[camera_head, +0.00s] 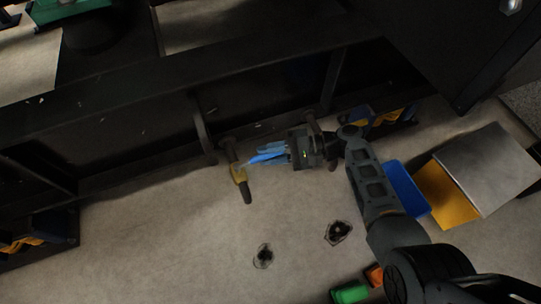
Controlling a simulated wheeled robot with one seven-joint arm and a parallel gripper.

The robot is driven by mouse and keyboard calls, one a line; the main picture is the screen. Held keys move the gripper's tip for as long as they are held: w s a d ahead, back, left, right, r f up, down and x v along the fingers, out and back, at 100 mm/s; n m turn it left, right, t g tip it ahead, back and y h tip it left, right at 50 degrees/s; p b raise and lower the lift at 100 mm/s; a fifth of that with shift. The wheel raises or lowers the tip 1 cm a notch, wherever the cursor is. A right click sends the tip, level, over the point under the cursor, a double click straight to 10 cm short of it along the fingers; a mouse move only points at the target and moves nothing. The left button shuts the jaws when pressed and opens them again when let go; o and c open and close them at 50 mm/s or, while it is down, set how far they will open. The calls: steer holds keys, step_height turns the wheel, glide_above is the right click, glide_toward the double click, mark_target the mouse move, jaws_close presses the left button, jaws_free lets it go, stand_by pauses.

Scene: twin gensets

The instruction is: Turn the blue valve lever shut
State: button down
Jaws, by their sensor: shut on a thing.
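The blue valve lever (256,159) shows as a bright blue strip beside a dark pipe fitting under the long dark frame. My gripper (271,152) reaches in from the right, its fingers pointing left. It is shut on the blue lever. The fingers and gripper body cover much of the lever, so its full length and exact angle are hard to tell. A yellow part (238,173) with a dark end sits just left of the fingertips, at the same fitting.
A long dark frame (190,70) runs above the work spot. At right are a blue bin (405,188), a yellow panel (446,195) and a grey box top (487,168). Green (350,293) and orange (375,275) items lie below.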

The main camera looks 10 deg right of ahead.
steer(key=shift+w, duration=0.1)
steer(key=c, duration=1)
jaws_free()
steer(key=shift+c, duration=0.2)
steer(key=p+v, duration=0.2)
steer(key=v, duration=0.5)
steer(key=shift+d, duration=0.4)
